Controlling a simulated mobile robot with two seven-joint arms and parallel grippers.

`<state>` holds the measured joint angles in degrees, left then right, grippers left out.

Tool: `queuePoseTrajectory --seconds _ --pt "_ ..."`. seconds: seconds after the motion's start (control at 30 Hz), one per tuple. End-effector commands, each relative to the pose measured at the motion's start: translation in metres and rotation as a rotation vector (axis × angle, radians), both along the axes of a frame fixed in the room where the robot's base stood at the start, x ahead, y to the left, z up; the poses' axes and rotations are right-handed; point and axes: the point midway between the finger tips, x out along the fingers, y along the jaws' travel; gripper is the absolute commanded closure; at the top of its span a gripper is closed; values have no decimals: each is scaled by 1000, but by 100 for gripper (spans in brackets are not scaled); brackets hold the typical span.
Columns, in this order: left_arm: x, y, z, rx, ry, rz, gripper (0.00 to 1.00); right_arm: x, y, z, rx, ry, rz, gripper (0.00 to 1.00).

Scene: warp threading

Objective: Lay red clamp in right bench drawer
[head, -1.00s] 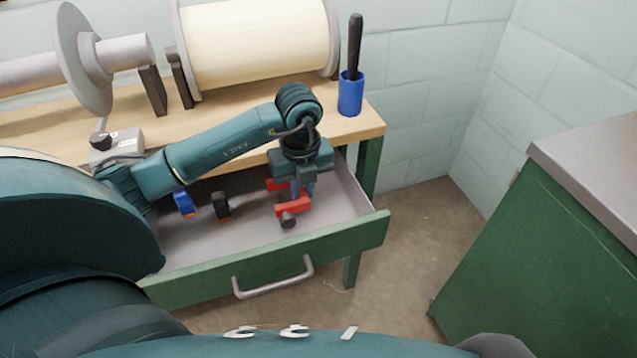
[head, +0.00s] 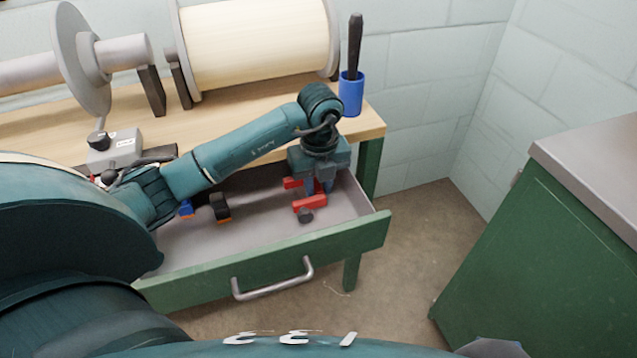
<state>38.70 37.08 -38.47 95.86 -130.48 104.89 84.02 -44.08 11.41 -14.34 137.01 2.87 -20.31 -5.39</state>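The red clamp (head: 309,202) is in my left gripper (head: 318,188), inside the outline of the open bench drawer (head: 262,246), toward its right end. The clamp has a dark round knob at its near end. The gripper points down and its fingers straddle the middle of the clamp, looking shut on it. I cannot tell whether the clamp touches the drawer floor. My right gripper is not in view.
A blue-and-black clamp (head: 186,209) and a black-and-orange clamp (head: 220,206) lie in the drawer's left part. A blue cup (head: 351,93) with a dark-handled tool stands at the bench top's right end. A green cabinet (head: 540,250) stands at right, with bare floor between.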

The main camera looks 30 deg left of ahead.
Motion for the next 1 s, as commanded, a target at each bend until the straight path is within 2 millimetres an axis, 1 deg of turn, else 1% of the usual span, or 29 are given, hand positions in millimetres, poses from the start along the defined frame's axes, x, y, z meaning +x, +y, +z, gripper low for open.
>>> queuePoseTrajectory --seconds 0.03,0.1,0.13,0.37,0.47,0.57,0.8,1.0 --pt "0 0 0 0 0 0 71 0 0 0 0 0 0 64" --pt "0 0 0 1 1 0 65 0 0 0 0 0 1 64" --pt "0 0 0 1 1 0 64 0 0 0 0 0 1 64" --pt "0 0 1 0 0 0 64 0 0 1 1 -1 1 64" --pt "0 0 8 0 -1 0 64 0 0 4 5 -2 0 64" --pt "1 0 24 0 -6 0 64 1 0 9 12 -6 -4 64" --pt "0 -2 77 0 -5 1 64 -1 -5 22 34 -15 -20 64" --pt "-2 -2 111 2 -3 1 64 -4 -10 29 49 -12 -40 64"
